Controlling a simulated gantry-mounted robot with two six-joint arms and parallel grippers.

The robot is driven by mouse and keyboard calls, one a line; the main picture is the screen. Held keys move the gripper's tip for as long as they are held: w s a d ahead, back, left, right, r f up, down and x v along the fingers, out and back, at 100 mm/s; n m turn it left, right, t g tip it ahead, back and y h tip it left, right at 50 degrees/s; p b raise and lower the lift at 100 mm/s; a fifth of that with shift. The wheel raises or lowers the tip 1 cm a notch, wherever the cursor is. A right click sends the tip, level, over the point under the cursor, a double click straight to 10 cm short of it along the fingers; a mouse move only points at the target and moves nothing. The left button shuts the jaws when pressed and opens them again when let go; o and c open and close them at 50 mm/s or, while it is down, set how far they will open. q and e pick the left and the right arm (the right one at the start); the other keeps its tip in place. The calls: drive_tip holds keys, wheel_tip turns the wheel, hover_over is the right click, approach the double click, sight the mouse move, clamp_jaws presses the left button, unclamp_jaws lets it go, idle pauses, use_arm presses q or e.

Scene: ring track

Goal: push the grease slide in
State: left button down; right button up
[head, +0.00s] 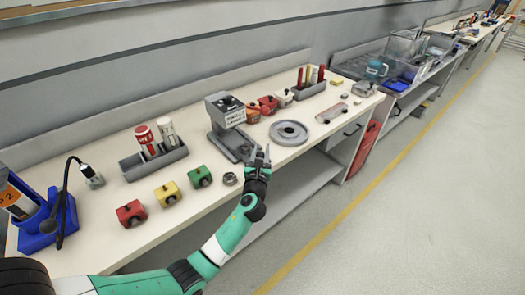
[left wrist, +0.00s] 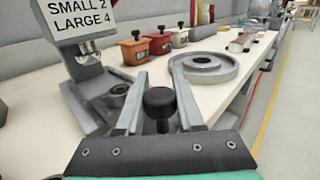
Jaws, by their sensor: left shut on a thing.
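The grease station (head: 217,112) is a grey press-like unit with a white label on the bench. In the left wrist view its head (left wrist: 75,20) reads "SMALL 2 LARGE 4". Its grey slide (left wrist: 80,108) is low at its front, and a round metal ring (left wrist: 117,95) sits there under the head. My left gripper (head: 262,152) is at the station's front right. In the left wrist view my left gripper (left wrist: 159,80) has its fingers on both sides of a black knob (left wrist: 160,102) and is shut on it. The knob's link to the slide is hidden. My right gripper is not in view.
A round grey track (head: 289,132) lies right of the gripper. Left are green (head: 199,176), yellow (head: 167,193) and red (head: 131,212) blocks, a bottle tray (head: 153,160) and a small metal ring (head: 230,178). The bench's front edge is close.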

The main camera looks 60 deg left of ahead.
sight(251, 148)
use_arm(q)
drive_tip(key=a, duration=0.3)
drive_tip(key=s+a+p, duration=0.1)
drive_tip(key=a, duration=0.2)
drive_tip(key=shift+s+a, duration=0.15)
drive_tip(key=shift+s, duration=0.05)
drive_tip(key=c, duration=0.5)
unclamp_jaws()
drive_tip(key=shift+d, duration=0.2)
drive_tip(key=p+v, duration=0.4)
drive_tip(key=v, duration=0.7)
drive_tip(key=shift+s+d, duration=0.1)
drive_tip(key=shift+d, duration=0.05)
drive_tip(key=shift+f, duration=0.1)
drive_tip(key=shift+c, duration=0.2)
